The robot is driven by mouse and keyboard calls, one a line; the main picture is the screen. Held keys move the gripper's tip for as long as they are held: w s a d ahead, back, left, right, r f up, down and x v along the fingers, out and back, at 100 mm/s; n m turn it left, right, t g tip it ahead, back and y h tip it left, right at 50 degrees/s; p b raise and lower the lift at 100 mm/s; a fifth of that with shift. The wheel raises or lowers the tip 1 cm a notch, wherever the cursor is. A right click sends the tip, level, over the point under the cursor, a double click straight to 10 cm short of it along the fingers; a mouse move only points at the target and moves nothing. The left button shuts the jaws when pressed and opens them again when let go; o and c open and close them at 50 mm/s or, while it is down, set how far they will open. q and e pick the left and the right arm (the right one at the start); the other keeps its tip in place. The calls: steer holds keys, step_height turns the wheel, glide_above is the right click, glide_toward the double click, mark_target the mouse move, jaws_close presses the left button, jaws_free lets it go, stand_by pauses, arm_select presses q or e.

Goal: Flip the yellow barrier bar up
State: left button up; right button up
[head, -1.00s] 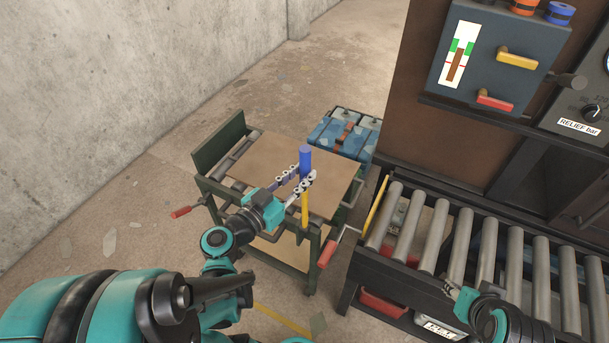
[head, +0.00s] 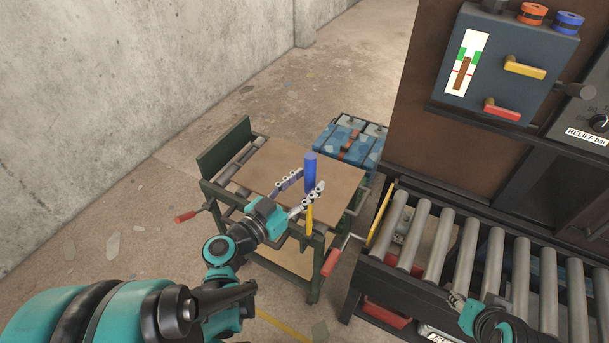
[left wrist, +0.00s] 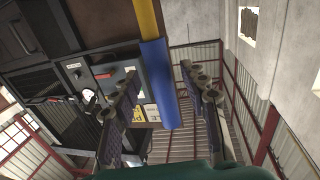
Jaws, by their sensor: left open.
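The yellow barrier bar (head: 309,218) stands at the near right edge of a green cart and looks upright in the head view. Its blue grip (head: 310,172) is at the top. My left gripper (head: 311,178) is open, with its fingers spread to either side of the blue grip. In the left wrist view the blue grip (left wrist: 158,85) lies between the two fingers (left wrist: 165,92), apart from the right one; contact with the left one cannot be told. The yellow part (left wrist: 147,18) runs out of the top. My right gripper (head: 455,298) is at the lower right above the rollers; its jaws are unclear.
The cart's brown top (head: 280,165) is bare. A red-handled crank (head: 331,262) sticks out on its right. The roller conveyor (head: 435,240) has another yellow bar (head: 380,215) at its left end. Blue cases (head: 350,145) stand behind the cart. Open floor lies left.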

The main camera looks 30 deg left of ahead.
arm_select(q)
step_height(320, 180, up, 10)
stand_by(0.8)
steer(key=shift+s+f, duration=0.15)
stand_by(0.4)
